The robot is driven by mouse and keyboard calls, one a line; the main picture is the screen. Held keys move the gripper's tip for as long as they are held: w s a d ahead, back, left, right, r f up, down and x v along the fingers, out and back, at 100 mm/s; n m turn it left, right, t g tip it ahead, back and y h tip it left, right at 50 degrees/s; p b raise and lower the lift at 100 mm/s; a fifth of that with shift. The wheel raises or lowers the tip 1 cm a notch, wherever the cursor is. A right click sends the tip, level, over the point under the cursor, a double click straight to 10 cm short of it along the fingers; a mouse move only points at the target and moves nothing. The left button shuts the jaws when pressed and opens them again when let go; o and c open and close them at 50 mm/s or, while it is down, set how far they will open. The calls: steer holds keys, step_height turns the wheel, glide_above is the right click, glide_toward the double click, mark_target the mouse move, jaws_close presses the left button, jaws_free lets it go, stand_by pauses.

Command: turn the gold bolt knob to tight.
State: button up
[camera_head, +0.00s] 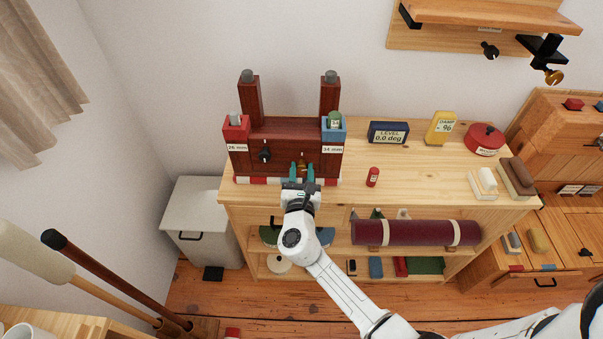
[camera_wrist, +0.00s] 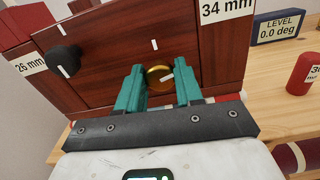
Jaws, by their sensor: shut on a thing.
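The gold bolt knob (camera_wrist: 156,77) is on the front of a dark red-brown wooden brace (camera_head: 285,127). It bears a white mark that slants to the upper right, and a white tick stands on the wood above it. My gripper (camera_wrist: 161,84) has its two teal fingers shut on the knob, one at each side. The knob also shows above the fingertips in the head view (camera_head: 302,157). A black knob (camera_wrist: 64,60) sits to its left on the same brace, with its own white mark. The fingers hide part of the gold knob's sides.
The brace stands on a light wooden bench (camera_head: 400,188) between a red "26 mm" block (camera_head: 235,130) and a blue "34 mm" block (camera_head: 334,130). A red can (camera_head: 372,177) stands close to the right. A level box (camera_head: 388,133) and a yellow damp meter (camera_head: 441,128) are farther right.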

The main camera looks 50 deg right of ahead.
steer(key=m+b, duration=0.1)
steer(key=b, duration=0.1)
steer(key=m+b, duration=0.4)
steer(key=shift+f, duration=0.3)
steer(key=m+b, duration=0.5)
steer(key=shift+s+b, duration=0.1)
steer(key=shift+b, duration=0.3)
steer(key=m+b, duration=0.5)
steer(key=shift+f+m+b, duration=0.15)
steer(key=shift+m+b, duration=0.2)
steer(key=shift+m, duration=0.05)
steer(key=m+b, duration=0.4)
steer(key=m, duration=0.1)
steer(key=shift+d+b, duration=0.1)
steer(key=shift+b, duration=0.25)
steer(key=shift+m, duration=0.3)
steer(key=o, duration=1)
steer(key=shift+r, duration=0.2)
steer(key=shift+s, duration=0.1)
steer(key=v, duration=1)
steer(key=shift+s+a, duration=0.25)
steer(key=shift+a, duration=0.05)
